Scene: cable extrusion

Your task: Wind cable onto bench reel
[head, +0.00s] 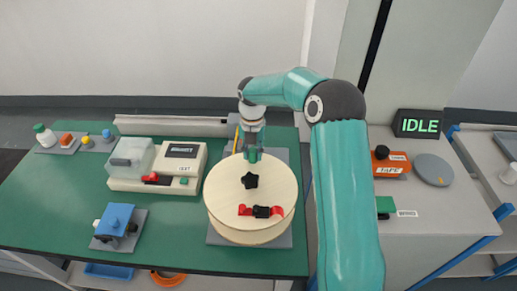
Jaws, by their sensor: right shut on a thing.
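The bench reel (226,190) is a pale round drum with a black star-shaped knob (250,181) at its centre and a red-and-black clamp (262,211) near its front edge. It sits on a grey plate (283,240) on the green bench. A yellow cable (236,140) shows behind the reel and runs to its far left side. My right gripper (252,157) points down at the reel's far rim. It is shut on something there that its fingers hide. My left gripper is out of view.
Left of the reel stand a beige machine (190,160) with a display and clear cover, and a blue device (117,219). An orange tool (388,162), grey disc (433,169) and IDLE screen (418,124) are at right.

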